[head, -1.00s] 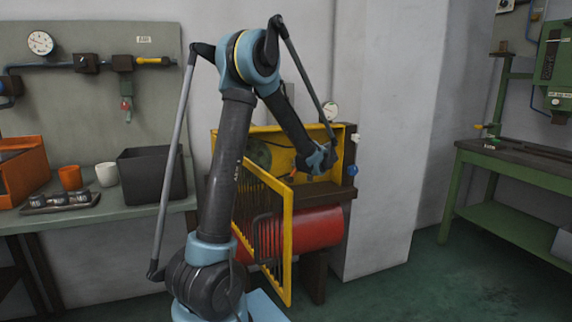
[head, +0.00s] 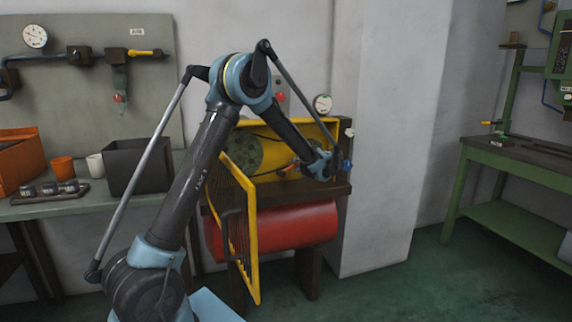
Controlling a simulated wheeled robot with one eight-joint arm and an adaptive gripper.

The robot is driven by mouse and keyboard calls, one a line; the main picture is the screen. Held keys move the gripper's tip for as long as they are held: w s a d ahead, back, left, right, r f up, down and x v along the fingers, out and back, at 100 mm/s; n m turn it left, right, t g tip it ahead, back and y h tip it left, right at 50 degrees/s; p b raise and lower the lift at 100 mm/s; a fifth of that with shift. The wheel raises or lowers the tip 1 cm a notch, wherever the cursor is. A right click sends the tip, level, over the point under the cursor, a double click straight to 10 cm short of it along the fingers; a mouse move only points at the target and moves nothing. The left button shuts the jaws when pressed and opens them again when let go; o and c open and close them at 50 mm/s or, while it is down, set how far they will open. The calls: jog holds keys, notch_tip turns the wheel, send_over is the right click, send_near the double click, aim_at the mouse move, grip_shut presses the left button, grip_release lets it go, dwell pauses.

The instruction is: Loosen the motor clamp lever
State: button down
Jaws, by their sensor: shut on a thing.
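A yellow open-fronted housing (head: 327,130) stands above a red tank, with a round green wheel (head: 243,153) inside at the left. A small orange-red lever handle (head: 291,168), which looks like the motor clamp lever, shows low in the housing. My gripper (head: 306,169) reaches into the right part of the housing, directly at the right of this handle. It is shut on the lever as far as I can tell. The fingertips are small and partly hidden by my wrist. The motor and the lever's root cannot be made out.
The red tank (head: 318,222) lies below. A pillar (head: 385,150) stands at the right.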

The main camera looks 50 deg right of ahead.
jog(key=shift+a+f, duration=0.2)
jog(key=shift+f, duration=0.05)
jog(key=c, duration=1.6)
grip_release()
jog(key=shift+o, duration=0.2)
jog(key=shift+d+r, duration=0.1)
jog(key=shift+s+r, duration=0.2)
jog(key=shift+s, duration=0.3)
jog(key=v, duration=1.1)
jog(key=shift+w+a, duration=0.15)
jog(key=shift+a, duration=0.05)
